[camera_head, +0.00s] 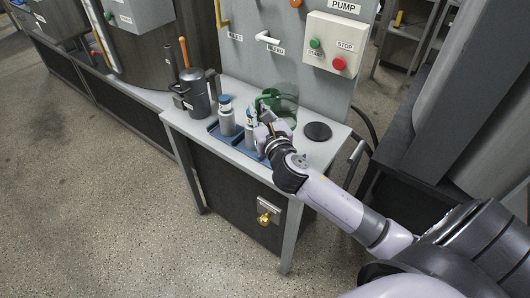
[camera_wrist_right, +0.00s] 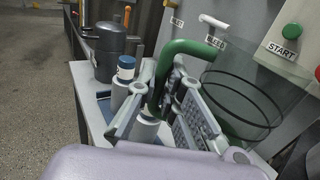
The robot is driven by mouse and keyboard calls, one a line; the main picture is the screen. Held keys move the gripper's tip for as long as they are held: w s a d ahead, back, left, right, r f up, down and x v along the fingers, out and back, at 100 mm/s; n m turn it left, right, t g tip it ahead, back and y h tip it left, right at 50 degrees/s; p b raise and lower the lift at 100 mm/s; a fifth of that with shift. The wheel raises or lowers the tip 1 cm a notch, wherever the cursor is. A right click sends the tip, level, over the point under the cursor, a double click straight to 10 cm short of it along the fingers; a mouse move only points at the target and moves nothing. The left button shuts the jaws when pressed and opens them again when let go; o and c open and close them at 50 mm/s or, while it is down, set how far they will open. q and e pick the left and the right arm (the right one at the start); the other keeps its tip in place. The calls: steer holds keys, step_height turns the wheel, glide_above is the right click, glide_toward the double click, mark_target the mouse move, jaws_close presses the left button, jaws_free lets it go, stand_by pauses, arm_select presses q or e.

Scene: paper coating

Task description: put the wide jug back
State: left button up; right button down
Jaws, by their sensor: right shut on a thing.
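The wide jug (camera_head: 287,97) is clear with a green handle, and stands out behind my right gripper (camera_head: 268,128) in the head view. My right gripper (camera_wrist_right: 170,88) is shut on the jug's green handle (camera_wrist_right: 187,47) in the right wrist view. The clear body (camera_wrist_right: 238,98) lies to the right of the fingers. I cannot tell whether its base touches the counter; the gripper and arm hide part of it. A round black pad (camera_head: 318,131) lies bare on the counter, right of the gripper. My left gripper is not in view.
Grey bottles with blue caps (camera_head: 226,118) stand in a blue tray (camera_head: 236,139) close left of my gripper. A dark lidded can (camera_head: 198,95) stands farther left. The grey panel (camera_head: 262,50) with pump buttons (camera_head: 334,45) rises behind the counter (camera_head: 190,124).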

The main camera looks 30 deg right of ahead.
step_height(320, 180, down, 15)
steer(key=b, duration=0.5)
steer(key=shift+s+f, duration=0.1)
steer(key=shift+f+b, duration=0.15)
steer(key=shift+b, duration=0.15)
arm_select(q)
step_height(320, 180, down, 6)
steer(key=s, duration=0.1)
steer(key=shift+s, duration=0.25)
arm_select(e)
steer(key=shift+f, duration=0.1)
steer(key=c, duration=1.7)
jaws_free()
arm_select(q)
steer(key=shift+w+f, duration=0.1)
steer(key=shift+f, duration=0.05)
